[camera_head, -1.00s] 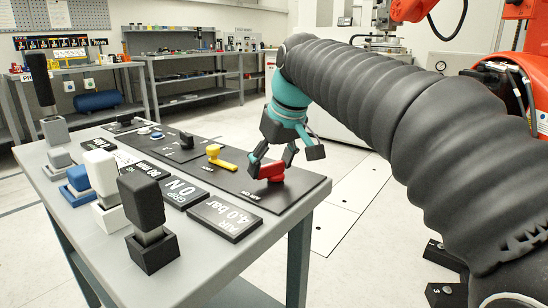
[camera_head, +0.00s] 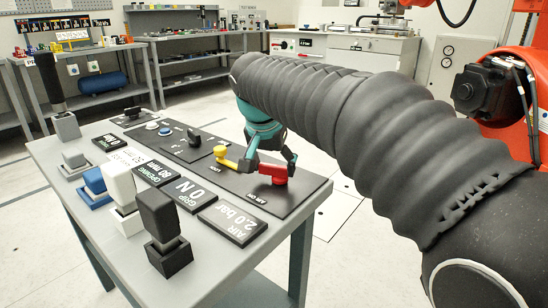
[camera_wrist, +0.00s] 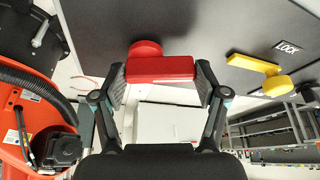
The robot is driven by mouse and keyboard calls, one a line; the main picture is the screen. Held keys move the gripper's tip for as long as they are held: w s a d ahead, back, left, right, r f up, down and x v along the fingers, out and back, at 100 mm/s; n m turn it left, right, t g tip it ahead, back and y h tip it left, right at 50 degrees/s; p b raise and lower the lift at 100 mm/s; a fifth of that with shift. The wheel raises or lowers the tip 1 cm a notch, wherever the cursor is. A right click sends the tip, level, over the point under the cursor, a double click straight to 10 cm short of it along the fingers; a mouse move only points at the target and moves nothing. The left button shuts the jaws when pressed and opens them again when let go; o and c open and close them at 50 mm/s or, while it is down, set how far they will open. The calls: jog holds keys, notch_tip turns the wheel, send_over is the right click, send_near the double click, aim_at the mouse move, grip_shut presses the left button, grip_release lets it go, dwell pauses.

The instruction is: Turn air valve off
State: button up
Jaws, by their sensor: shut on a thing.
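The red air valve handle (camera_head: 274,172) sits on the dark panel at the right end of the table, by a label reading AIR ON. My gripper (camera_head: 270,166) is around it, with one finger on each side. In the wrist view the red handle (camera_wrist: 160,69) lies across between the two finger pads of my gripper (camera_wrist: 162,80), its round hub behind it against the panel. The AIR display (camera_head: 232,219) reads 2.0 bar.
A yellow lever (camera_head: 226,158) is close to the left of my gripper; its label LOCK (camera_wrist: 287,47) shows in the wrist view. Black (camera_head: 162,228), white (camera_head: 122,192) and blue (camera_head: 96,186) blocks stand along the table's front edge. A GRIP ON display (camera_head: 188,192) lies between.

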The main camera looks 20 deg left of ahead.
jog(key=shift+w+m+g+h+p, duration=0.15)
jog(key=shift+m+h+p, duration=0.3)
jog(key=shift+m, duration=0.5)
jog(key=shift+w+m+g+h+p, duration=0.2)
jog(key=shift+m+p, duration=0.3)
jog(key=shift+m, duration=0.45)
jog(key=o, duration=1.2)
jog(key=shift+c, duration=0.2)
jog(key=v, duration=1.2)
jog(key=shift+s+a, duration=0.15)
jog(key=shift+a, duration=0.05)
jog(key=shift+d+f, duration=0.1)
jog(key=shift+d, duration=0.05)
